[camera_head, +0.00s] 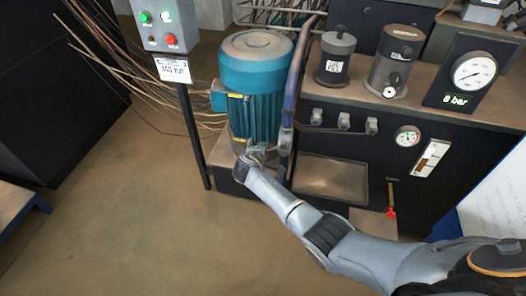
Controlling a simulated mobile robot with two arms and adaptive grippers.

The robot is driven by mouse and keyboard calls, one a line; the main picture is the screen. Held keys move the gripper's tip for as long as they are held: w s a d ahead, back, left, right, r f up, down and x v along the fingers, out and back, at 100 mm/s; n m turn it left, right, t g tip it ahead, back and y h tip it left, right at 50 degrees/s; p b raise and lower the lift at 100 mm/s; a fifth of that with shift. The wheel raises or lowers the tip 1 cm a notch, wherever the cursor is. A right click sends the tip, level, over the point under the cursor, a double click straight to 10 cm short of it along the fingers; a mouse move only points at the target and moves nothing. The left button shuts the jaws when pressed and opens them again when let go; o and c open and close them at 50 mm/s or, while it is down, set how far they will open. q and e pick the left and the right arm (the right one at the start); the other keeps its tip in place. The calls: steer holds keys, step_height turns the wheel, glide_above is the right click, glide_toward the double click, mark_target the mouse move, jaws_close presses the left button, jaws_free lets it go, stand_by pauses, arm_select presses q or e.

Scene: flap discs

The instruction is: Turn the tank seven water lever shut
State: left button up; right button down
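A small lever with a red handle (391,212) hangs below a yellow stem (390,188) on the dark bench front at the lower right. No tank number is readable beside it. One grey arm comes in from the lower right, and I take it as my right arm. Its far end, with the gripper (250,162), is in front of the base of a blue motor (253,90), well left of the red lever. The fingers are too small and overlapped to make out, and I see nothing clearly held. My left gripper is not in view.
A dark bench (430,115) carries two cylinders and a gauge box (468,75) reading 0 bar. A round gauge (407,136) is on its front. A control box (164,25) stands on a post at the left. Bare floor (120,220) lies at lower left.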

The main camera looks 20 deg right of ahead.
steer(key=shift+s+a+f, duration=0.1)
steer(key=shift+s+f, duration=0.1)
steer(key=shift+f, duration=0.1)
steer(key=c, duration=1.3)
jaws_free()
steer(key=shift+r, duration=0.1)
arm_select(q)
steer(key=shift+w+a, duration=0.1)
arm_select(e)
steer(key=shift+w+r, duration=0.1)
steer(key=v, duration=1.2)
